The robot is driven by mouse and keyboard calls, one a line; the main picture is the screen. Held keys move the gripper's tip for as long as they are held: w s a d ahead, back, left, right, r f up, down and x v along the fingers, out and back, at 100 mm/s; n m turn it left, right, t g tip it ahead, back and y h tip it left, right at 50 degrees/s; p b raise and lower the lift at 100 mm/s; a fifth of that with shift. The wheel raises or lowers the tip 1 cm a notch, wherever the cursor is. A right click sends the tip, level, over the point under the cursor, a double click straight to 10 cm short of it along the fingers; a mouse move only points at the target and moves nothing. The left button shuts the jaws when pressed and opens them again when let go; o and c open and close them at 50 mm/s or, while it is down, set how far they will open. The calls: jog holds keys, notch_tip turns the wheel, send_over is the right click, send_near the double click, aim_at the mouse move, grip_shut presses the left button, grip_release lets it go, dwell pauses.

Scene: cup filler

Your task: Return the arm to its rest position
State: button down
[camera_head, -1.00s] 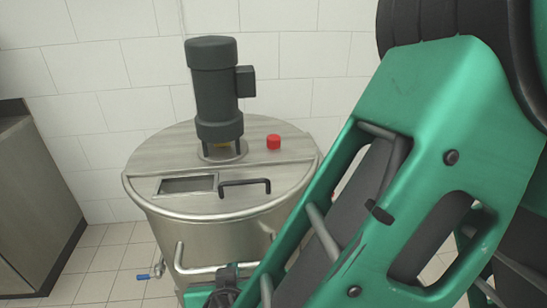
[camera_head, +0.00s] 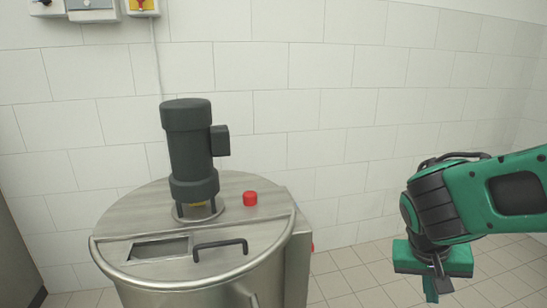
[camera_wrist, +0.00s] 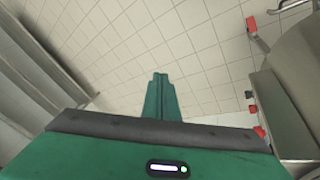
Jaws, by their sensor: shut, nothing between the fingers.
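My gripper (camera_head: 434,284) hangs at the lower right in the head view, at the end of my green and black arm. It points down over the tiled floor, to the right of the steel vat and clear of it. In the wrist view my gripper's green fingers (camera_wrist: 160,80) lie together, with nothing between them, over the floor tiles.
A steel vat (camera_head: 130,220) with a dark motor (camera_head: 190,150), a red knob (camera_head: 250,198) and a black lid handle (camera_head: 221,246) stands at left. Wall boxes (camera_head: 93,8) hang at the upper left. Open tiled floor (camera_head: 350,275) lies between vat and arm.

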jog(key=s+d+r+m+g+y, duration=0.1)
jog(key=s+d+y, duration=0.3)
jog(key=s, duration=0.9)
jog(key=d+r, duration=0.1)
jog(key=d, duration=0.2)
jog(key=shift+s+d+r+m+g+y, duration=0.2)
jog(key=shift+d+r+m+g+y, duration=0.1)
jog(key=shift+r, duration=0.05)
jog(key=shift+w+f, duration=0.25)
jog(key=shift+w, duration=0.4)
jog(key=shift+s+d, duration=0.1)
